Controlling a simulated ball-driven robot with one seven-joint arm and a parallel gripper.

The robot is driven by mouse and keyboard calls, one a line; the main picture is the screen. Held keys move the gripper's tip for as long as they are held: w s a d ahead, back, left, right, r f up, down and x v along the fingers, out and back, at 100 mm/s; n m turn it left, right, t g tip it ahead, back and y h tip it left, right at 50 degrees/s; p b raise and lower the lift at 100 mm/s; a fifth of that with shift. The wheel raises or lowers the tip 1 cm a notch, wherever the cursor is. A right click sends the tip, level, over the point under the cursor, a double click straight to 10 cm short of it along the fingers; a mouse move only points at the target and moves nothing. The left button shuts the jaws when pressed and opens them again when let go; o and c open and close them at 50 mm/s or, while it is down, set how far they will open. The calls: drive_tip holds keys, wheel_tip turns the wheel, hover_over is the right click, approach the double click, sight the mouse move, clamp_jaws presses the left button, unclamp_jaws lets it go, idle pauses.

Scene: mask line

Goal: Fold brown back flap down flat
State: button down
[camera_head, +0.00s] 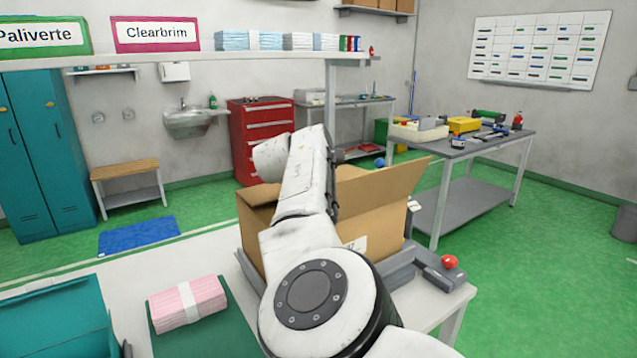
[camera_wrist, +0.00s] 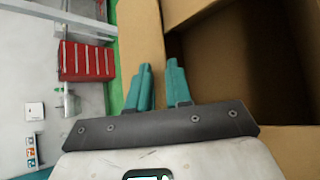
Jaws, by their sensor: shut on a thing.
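A brown cardboard box (camera_head: 372,215) stands open on the light table, partly hidden behind my arm. One flap (camera_head: 385,188) stands up and leans outward at its right. In the wrist view the box's dark inside (camera_wrist: 240,60) shows at the right. A brown flap (camera_wrist: 141,30) runs up beside it, and I take it for the back flap. My gripper (camera_wrist: 159,66) has its two teal fingers a little apart on either side of this cardboard, shut on it. In the head view my arm hides the fingers and the far side of the box.
A grey tray edge (camera_head: 398,268) borders the box, with a red-knobbed device (camera_head: 447,264) to its right. A pink bundle (camera_head: 187,302) lies on a green mat at the left, beside a teal bin (camera_head: 60,325). A red drawer cabinet (camera_head: 262,125) stands behind.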

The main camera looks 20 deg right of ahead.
drive_tip(key=shift+d+f, duration=0.1)
drive_tip(key=shift+f, duration=0.1)
drive_tip(key=c, duration=1.2)
unclamp_jaws()
drive_tip(key=shift+r, duration=0.1)
drive_tip(key=b+v, duration=0.1)
drive_tip(key=v, duration=0.9)
drive_tip(key=shift+s+r, duration=0.2)
drive_tip(key=shift+r, duration=0.05)
drive_tip(key=shift+c, duration=0.3)
